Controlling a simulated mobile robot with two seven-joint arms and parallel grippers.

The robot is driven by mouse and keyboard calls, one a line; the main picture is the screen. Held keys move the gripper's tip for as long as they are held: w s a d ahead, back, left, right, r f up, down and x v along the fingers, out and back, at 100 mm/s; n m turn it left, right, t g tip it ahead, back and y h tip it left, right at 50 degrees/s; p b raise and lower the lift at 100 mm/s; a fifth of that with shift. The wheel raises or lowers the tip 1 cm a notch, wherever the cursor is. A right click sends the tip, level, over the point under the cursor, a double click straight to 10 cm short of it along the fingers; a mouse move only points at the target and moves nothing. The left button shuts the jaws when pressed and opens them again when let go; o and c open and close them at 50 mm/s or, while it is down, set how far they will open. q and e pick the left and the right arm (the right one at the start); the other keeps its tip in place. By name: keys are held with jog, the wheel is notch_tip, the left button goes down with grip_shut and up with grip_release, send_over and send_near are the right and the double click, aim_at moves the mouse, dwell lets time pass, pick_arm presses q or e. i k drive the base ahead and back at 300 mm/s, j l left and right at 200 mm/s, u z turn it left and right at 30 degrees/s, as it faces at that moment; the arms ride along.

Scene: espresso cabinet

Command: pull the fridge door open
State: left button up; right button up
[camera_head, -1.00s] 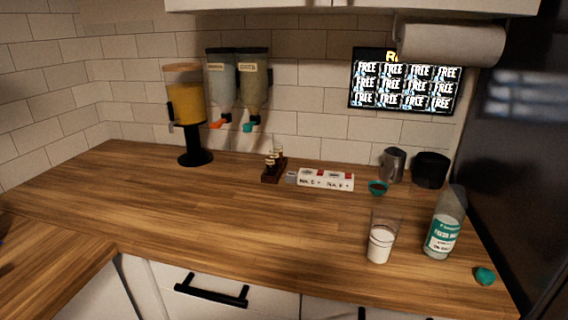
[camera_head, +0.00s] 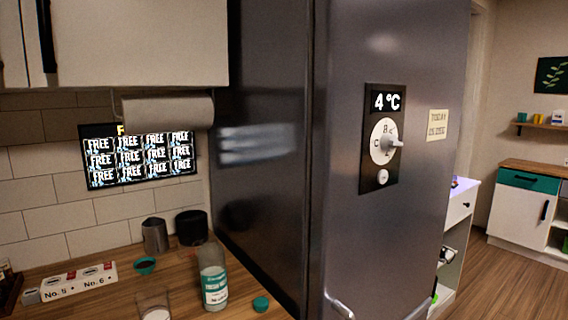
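The dark grey fridge stands to the right of the counter, and its door (camera_head: 345,215) faces right in the head view. The door looks shut. A panel (camera_head: 382,140) on it reads 4 °C and carries a round dial with a lever. A light metal bar (camera_head: 338,306), perhaps part of a handle, shows at the bottom edge of the view, with another light piece to its right; most of both is cut off. Neither of my grippers is in view.
A glass bottle (camera_head: 213,280), a teal cap (camera_head: 261,304) and a glass (camera_head: 153,304) stand on the counter left of the fridge. Open wooden floor (camera_head: 497,279) lies to the right. A white cabinet (camera_head: 522,214) stands farther back.

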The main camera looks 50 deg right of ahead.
aim_at(398, 67)
jog(key=z, duration=2.15)
